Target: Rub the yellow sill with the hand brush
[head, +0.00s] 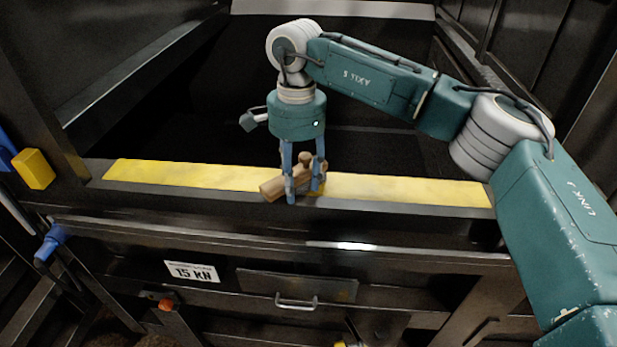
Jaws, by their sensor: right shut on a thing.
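The yellow sill (410,189) is a long worn strip across the front edge of the compactor opening. The hand brush (272,188) has a wooden body with a knob-like top and lies low over the middle of the sill. My right gripper (304,192) points down and is shut on the brush, with its blue fingers on either side of it. The brush's underside is hidden, so I cannot tell whether it touches the sill. My left gripper is not in view.
Behind the sill is the dark, open compactor chamber (375,150). Dark side walls stand at left and right. A yellow block (34,169) and a blue handle (50,243) are at the left.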

